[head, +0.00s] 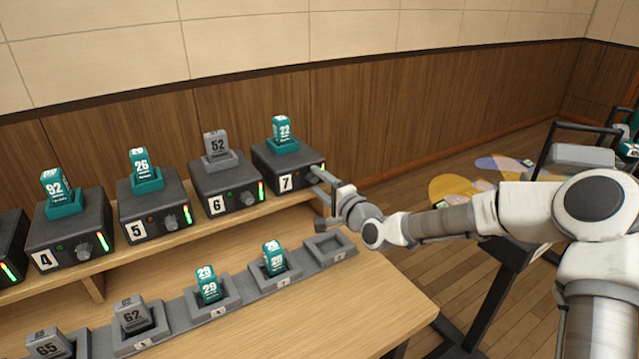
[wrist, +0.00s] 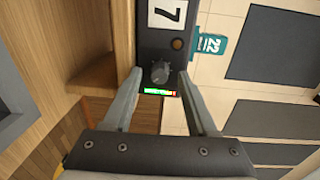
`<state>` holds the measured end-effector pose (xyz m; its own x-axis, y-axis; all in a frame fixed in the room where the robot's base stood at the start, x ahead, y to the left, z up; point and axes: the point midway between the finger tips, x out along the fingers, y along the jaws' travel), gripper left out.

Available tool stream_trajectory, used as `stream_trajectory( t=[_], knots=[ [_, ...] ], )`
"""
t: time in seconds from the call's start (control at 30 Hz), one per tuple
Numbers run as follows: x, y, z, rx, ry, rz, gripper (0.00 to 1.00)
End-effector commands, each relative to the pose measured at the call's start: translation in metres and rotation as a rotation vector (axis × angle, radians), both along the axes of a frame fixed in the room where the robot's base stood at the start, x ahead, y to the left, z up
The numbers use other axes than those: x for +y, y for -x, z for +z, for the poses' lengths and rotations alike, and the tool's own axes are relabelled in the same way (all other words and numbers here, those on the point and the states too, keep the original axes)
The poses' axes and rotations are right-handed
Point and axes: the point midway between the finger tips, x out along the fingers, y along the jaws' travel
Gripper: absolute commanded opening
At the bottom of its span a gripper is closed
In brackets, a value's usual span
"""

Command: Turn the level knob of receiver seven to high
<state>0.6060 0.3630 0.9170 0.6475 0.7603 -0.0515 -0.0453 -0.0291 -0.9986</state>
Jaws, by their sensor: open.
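Receiver seven (head: 285,168) is a dark box with a white 7 label, at the right end of the shelf. A teal pack marked 22 (head: 283,131) stands on top of it. In the wrist view its level knob (wrist: 160,72) is a small dark grey dial beside a lit level bar (wrist: 160,92). My gripper (wrist: 160,85) is open, its two fingers on either side of the knob with gaps showing. Whether the fingertips touch the front panel I cannot tell. In the head view my gripper (head: 318,184) is at the front of receiver seven and hides the knob.
Receivers six (head: 226,184), five (head: 154,206) and four (head: 70,235) stand to the left on the shelf. Below, a charger row holds several packs; its rightmost cradle (head: 330,246) is empty. The desk front (head: 330,310) is bare. A dark cart (head: 500,290) stands at right.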

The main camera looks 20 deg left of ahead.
Motion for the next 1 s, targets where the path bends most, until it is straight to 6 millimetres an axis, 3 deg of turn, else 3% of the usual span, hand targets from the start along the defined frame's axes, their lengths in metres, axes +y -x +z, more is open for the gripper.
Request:
stream_trajectory(
  t=[0.27, 0.8, 1.0],
  knots=[
    [-0.015, 0.011, 0.002, 0.001, 0.002, -0.002, 0.58],
    [-0.102, 0.085, 0.008, 0.002, 0.001, -0.003, 0.58],
    [-0.124, 0.105, 0.009, 0.001, 0.001, -0.001, 0.58]
  ],
)
